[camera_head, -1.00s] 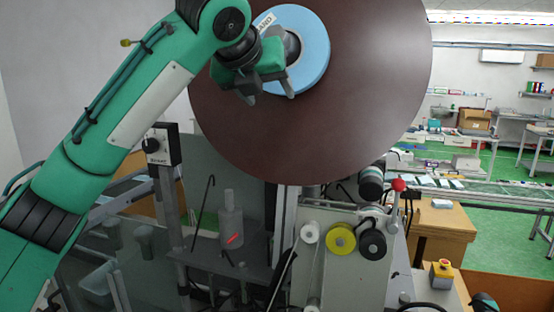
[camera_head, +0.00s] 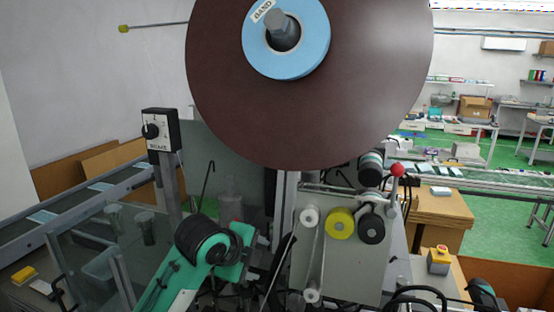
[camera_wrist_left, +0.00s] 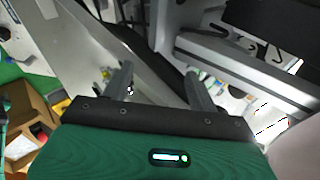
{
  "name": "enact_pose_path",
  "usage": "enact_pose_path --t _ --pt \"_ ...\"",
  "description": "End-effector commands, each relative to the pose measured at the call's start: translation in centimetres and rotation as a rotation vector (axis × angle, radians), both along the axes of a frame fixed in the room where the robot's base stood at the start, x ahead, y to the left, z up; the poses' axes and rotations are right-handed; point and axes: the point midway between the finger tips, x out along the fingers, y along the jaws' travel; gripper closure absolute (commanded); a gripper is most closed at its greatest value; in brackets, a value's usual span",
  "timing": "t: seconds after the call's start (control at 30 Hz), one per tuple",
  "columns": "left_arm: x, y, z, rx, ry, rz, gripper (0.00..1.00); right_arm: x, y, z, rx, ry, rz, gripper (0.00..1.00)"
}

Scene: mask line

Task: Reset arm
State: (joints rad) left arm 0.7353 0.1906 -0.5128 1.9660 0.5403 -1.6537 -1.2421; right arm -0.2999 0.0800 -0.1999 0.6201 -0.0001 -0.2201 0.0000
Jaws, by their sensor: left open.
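My left arm comes up from the bottom of the head view, and its green left gripper (camera_head: 240,258) is low, in front of the machine, left of its tape rollers. Its fingertips are hard to make out there. In the left wrist view both fingers of the left gripper (camera_wrist_left: 159,88) stand wide apart, with nothing held between them. The large brown disc (camera_head: 310,120) with its blue hub ring (camera_head: 317,58) hangs above, clear of the gripper. My right gripper is not in view.
The machine panel (camera_head: 340,265) carries white, yellow and black rollers. A control box with a knob (camera_head: 159,130) stands on a post at left. A clear guard panel (camera_head: 85,250) and a conveyor lie at left. A yellow box with a red button (camera_head: 438,260) is at right.

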Motion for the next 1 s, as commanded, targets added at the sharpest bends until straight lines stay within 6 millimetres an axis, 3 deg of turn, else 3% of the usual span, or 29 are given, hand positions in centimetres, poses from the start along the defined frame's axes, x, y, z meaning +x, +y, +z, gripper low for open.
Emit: enact_pose_path --t 0.03,0.2,0.5,0.8,1.0 --pt "-0.9 0.4 -2.0 -0.038 0.042 0.046 0.41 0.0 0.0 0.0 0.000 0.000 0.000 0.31" --pt "-3.8 2.0 -7.6 -0.160 0.170 0.225 0.41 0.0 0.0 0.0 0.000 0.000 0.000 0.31" --pt "-10.4 5.8 -16.2 -0.340 0.379 0.579 0.41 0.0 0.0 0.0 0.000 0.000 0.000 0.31" --pt "-19.0 10.2 -23.0 -0.472 0.551 0.976 0.41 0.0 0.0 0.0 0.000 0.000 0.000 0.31" --pt "-25.2 13.4 -26.1 -0.528 0.624 1.249 0.41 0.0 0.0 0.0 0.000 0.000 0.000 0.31"
